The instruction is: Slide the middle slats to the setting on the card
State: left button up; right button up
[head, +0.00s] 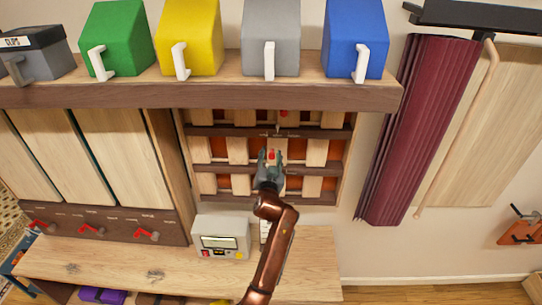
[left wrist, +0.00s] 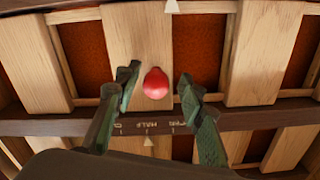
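The slatted panel (head: 237,150) hangs on the wall under the shelf, with pale wooden slats over orange-red backing. A red knob (head: 272,155) sits on a middle slat (left wrist: 125,50). My left gripper (head: 269,163) is at this knob. In the left wrist view the red knob (left wrist: 156,84) lies between the parted fingers (left wrist: 160,85), with a gap visible on the right. No card setting is readable. My right gripper is not in view.
The shelf (head: 200,96) with several coloured boxes overhangs the panel. A grey device (head: 221,238) stands on the wooden bench (head: 130,265) beside my arm. Panels with red levers (head: 92,231) are at left; a maroon curtain (head: 415,130) hangs at right.

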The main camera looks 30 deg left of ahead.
pick_arm(q)
jog(key=shift+d, duration=0.15)
jog(key=v, duration=0.7)
jog(key=shift+s, duration=0.2)
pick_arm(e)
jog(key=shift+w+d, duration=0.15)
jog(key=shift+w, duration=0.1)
